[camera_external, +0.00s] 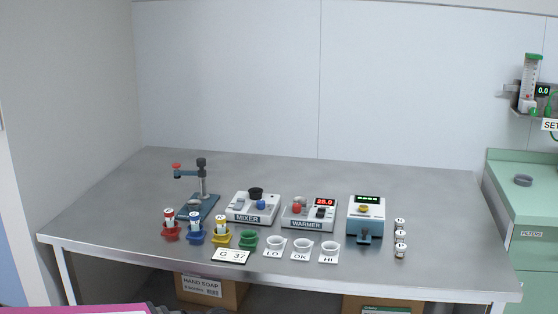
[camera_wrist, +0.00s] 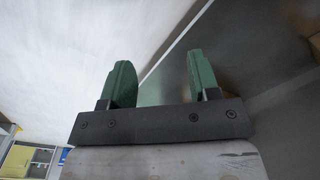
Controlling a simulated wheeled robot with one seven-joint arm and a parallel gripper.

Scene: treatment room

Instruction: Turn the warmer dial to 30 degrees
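The warmer (camera_external: 308,213) is a light grey box labelled WARMER on the metal table, right of the mixer. Its red display (camera_external: 325,202) appears to read 25.0 or 28.0; the digits are too small to be sure. A red knob (camera_external: 297,208) sits at its left and a dark knob (camera_external: 320,211) below the display; I cannot tell which is the dial. My gripper (camera_wrist: 160,85) shows in the wrist view with its two green fingers apart and nothing between them. It is not seen in the external view, and the warmer is not in the wrist view.
The mixer (camera_external: 254,207) stands left of the warmer and a blue-grey device (camera_external: 366,218) right of it. Cups labelled LO, OK (camera_external: 301,246) and HI stand in front, beside a green cup (camera_external: 248,240). Small vials (camera_external: 400,238) stand at right. The table's front left (camera_external: 110,232) is clear.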

